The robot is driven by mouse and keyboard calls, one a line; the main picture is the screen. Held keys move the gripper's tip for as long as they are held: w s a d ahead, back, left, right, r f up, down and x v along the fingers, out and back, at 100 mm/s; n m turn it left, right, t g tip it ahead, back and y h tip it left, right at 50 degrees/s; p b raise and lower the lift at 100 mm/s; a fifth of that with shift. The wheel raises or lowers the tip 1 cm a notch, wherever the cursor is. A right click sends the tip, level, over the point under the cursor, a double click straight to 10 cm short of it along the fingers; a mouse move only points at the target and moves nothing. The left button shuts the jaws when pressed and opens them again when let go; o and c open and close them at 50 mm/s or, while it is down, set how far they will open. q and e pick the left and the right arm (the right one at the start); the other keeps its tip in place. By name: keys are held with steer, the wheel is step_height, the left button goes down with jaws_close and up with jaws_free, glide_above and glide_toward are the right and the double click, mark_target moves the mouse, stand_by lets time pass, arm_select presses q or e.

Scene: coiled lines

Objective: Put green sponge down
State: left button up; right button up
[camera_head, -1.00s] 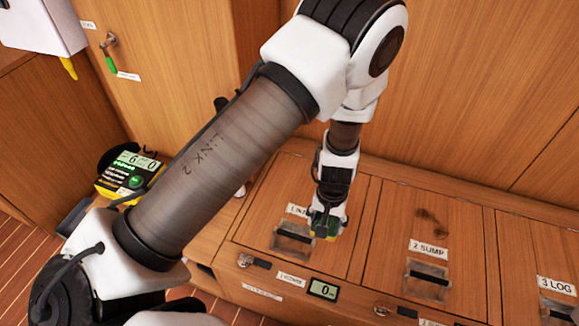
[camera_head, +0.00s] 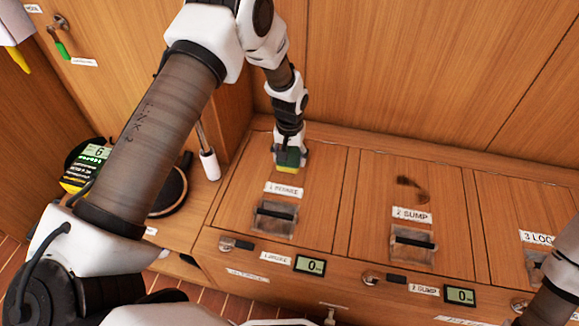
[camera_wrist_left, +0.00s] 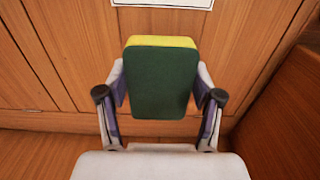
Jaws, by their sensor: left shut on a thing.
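My left gripper (camera_head: 290,146) is shut on the green sponge (camera_head: 287,160), at the back part of the lid labelled 1 (camera_head: 325,190). In the left wrist view the sponge (camera_wrist_left: 158,84) sits between the two fingers, dark green on its large face with a yellow layer along the top edge. I cannot tell whether the sponge touches the lid or hangs just above it. Part of another arm of mine shows at the lower right edge, but its gripper is out of view.
The 2 SUMP lid (camera_head: 370,222) has a dark smear (camera_head: 412,187); the 3 LOG lid (camera_head: 490,195) is to its right. Clear-covered latches (camera_head: 273,219) sit on the lids. A black and yellow device (camera_head: 85,168) and a round dark object (camera_head: 170,190) stand left.

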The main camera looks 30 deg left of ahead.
mark_target(290, 156)
arm_select(q)
step_height(290, 156, down, 4)
steer(key=shift+r+b, duration=0.15)
steer(key=shift+b, duration=0.6)
steer(key=shift+r, duration=0.15)
steer(key=o, duration=1.1)
step_height(290, 156, up, 12)
steer(key=p, duration=0.4)
